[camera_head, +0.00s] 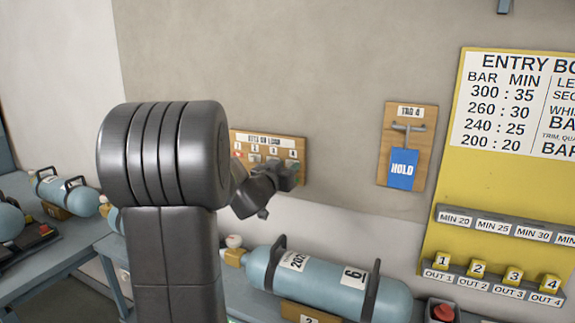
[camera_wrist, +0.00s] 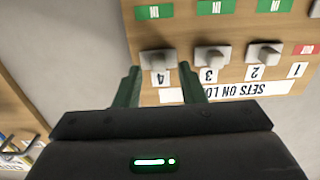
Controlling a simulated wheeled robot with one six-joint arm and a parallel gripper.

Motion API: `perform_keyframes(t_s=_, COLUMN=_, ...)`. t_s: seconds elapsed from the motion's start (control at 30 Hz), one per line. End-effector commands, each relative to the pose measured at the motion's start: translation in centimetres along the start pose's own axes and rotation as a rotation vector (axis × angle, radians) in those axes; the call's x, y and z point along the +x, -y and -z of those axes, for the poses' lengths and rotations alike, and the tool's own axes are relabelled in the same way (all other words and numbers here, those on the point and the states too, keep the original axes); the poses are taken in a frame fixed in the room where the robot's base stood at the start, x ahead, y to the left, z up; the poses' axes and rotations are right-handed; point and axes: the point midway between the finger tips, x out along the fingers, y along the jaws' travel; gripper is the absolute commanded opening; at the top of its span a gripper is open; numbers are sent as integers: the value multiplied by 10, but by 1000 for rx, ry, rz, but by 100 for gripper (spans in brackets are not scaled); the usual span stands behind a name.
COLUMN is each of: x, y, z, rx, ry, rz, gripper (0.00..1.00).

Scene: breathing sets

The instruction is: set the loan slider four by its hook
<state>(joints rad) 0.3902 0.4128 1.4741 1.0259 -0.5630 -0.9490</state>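The loan board (camera_head: 292,145), titled "SETS ON LOAN", is on the wall behind my arm. It appears upside down in the wrist view (camera_wrist: 245,72). Loan slider four (camera_wrist: 158,60) is a pale knob beside its "4" label, with a green "IN" label (camera_wrist: 153,12) showing farther up. My gripper (camera_wrist: 158,74) is open, its green fingers apart on either side of the "4" label, close to the knob; contact is unclear. In the head view my gripper (camera_head: 284,176) covers part of the board. The tag board (camera_head: 388,175), marked "TAG 4", has a hook (camera_head: 408,128) holding a blue "HOLD" tag (camera_head: 402,169).
Sliders three (camera_wrist: 211,56) and two (camera_wrist: 263,53) sit level with four. A red label (camera_wrist: 305,48) shows at one. Below are a blue cylinder (camera_head: 325,284) and a yellow entry board (camera_head: 440,240) at the right. The wall between the boards is clear.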

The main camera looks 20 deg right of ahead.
Motion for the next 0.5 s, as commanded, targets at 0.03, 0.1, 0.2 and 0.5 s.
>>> perform_keyframes(t_s=0.03, x=5, y=0, z=0, rx=0, ry=1, rz=-1, gripper=36)
perform_keyframes(t_s=0.1, x=10, y=0, z=0, rx=1, ry=0, rz=0, gripper=36)
perform_keyframes(t_s=0.2, x=14, y=0, z=0, rx=0, ry=1, rz=0, gripper=36)
perform_keyframes(t_s=0.5, x=15, y=0, z=0, rx=0, ry=0, rz=1, gripper=32)
